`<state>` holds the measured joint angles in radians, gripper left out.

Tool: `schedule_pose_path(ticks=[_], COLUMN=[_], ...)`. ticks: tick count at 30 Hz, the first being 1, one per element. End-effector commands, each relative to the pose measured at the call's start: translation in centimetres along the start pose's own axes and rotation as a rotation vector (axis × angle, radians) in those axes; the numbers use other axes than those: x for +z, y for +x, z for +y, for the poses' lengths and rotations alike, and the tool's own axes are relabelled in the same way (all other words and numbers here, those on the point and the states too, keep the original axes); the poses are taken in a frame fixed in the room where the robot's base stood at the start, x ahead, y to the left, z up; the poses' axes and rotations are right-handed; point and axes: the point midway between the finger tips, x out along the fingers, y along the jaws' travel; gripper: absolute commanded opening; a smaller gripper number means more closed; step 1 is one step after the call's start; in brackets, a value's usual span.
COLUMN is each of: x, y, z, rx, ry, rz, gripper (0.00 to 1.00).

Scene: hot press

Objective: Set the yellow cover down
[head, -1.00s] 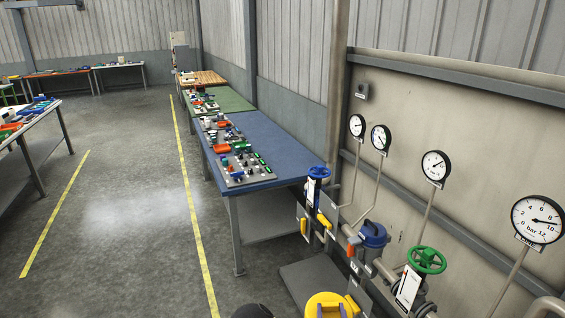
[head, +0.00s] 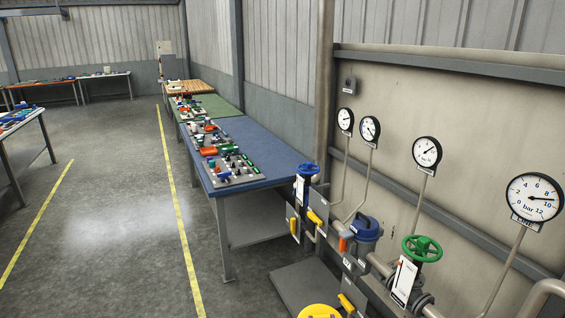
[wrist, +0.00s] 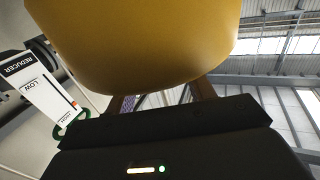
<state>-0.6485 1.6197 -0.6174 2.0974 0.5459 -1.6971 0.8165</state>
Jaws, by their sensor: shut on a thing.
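My gripper (wrist: 162,97) is shut on the yellow cover (wrist: 140,40), which fills the upper middle of the wrist view. Its surface is smooth, with a rounded lower edge. Parts of both brownish fingers show below it; their tips are hidden behind the cover. In the head view a round yellow thing (head: 319,312) is cut off by the bottom edge. I cannot tell whether it is the cover that I hold. My gripper does not show clearly in the head view.
A green handwheel (head: 422,248), a blue-topped housing (head: 366,229) and yellow levers (head: 317,218) stand along the pipes at right. Pressure gauges (head: 534,197) rise behind them. A blue table (head: 262,150) holds many parts. Floor left of the yellow line (head: 180,218) is clear.

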Motion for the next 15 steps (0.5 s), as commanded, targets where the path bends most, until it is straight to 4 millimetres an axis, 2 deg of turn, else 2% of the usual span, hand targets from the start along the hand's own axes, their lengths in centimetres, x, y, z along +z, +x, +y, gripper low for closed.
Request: schedule_pose_path(ticks=[4,10,12,15], x=[1.1,3.1,3.3,3.2], y=[-1.8,-7.4,-8.5,-8.8], z=[0.0,0.1,0.0,0.0], rx=[0.002,0.003,0.001,0.0], ry=[0.002,0.0,-0.001,-0.001], rz=[-0.006,-0.007,-0.004,0.001], gripper=[0.29,0.29,0.29,0.29])
